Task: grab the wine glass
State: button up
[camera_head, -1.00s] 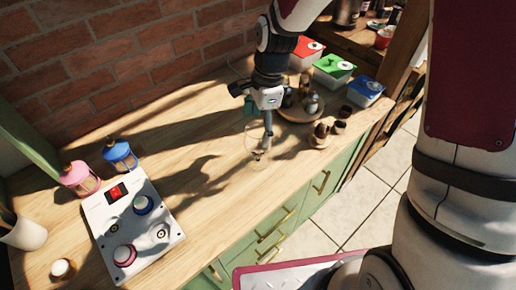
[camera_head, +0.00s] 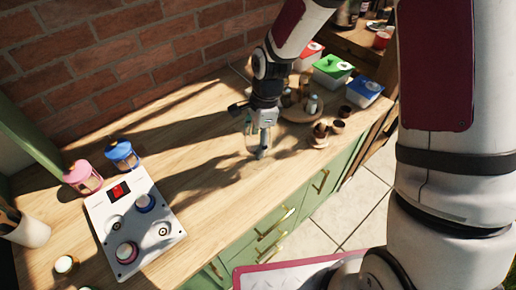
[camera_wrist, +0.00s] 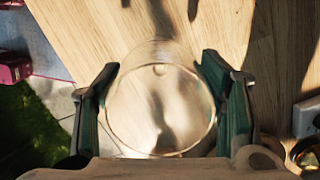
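The clear wine glass (camera_wrist: 160,112) shows in the wrist view as a round transparent rim between my two fingers. My gripper (camera_wrist: 161,66) is open, with one green-padded finger on each side of the glass. I cannot tell whether either finger touches it. In the head view my gripper (camera_head: 259,142) points down over the wooden counter at the glass, which is faint and mostly hidden behind the fingers.
A round wooden tray (camera_head: 296,115) with small items and brown cups (camera_head: 338,127) stand to the right. Red, green (camera_head: 333,69) and blue (camera_head: 364,92) boxes are behind. A white button panel (camera_head: 118,232) and lanterns (camera_head: 122,153) are left. The counter between is clear.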

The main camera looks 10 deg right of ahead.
jog(key=c, duration=0.3)
